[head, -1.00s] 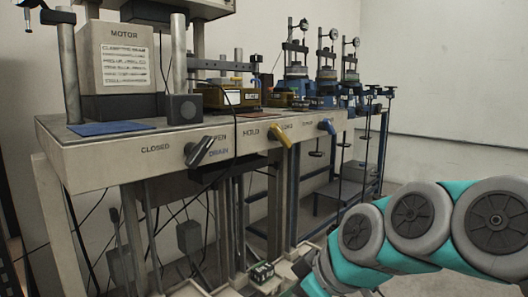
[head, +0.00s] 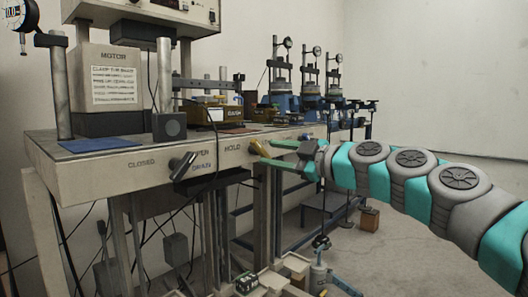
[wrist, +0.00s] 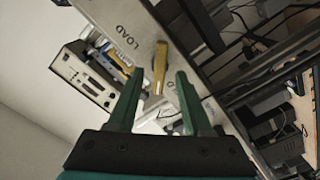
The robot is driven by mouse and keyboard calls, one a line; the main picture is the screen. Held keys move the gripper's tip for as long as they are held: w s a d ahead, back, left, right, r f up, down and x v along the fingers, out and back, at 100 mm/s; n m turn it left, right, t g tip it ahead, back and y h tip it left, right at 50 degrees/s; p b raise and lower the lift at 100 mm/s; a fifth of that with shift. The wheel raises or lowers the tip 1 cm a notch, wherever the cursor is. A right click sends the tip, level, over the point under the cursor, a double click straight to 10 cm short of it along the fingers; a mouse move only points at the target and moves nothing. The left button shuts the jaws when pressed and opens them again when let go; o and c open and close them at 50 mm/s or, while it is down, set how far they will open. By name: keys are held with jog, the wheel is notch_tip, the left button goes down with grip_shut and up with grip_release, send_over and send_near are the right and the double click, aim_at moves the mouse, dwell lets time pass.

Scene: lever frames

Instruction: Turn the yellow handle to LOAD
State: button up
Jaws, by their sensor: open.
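The yellow handle (wrist: 159,68) sits on the pale front panel and shows between my fingertips in the wrist view. It points down the picture there, with the word LOAD (wrist: 126,38) to its upper left. In the head view only a little of the yellow handle (head: 257,149) shows at the fingertips; the fingers hide part of it. My gripper (wrist: 160,76) is open, with one green finger on each side of the handle. No contact is visible. In the head view my gripper (head: 263,152) reaches in from the right, with the word HOLD (head: 232,147) just left of it.
A dark grey handle (head: 183,166) is on the same panel, left of the yellow one, near CLOSED. A motor box (head: 112,80) and instruments stand on the bench top. Cables and posts fill the space below. Open floor lies at the lower right.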

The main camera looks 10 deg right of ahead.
aim_at(264, 151)
jog(key=shift+x, duration=1.55)
jog(key=shift+r, duration=0.1)
grip_shut()
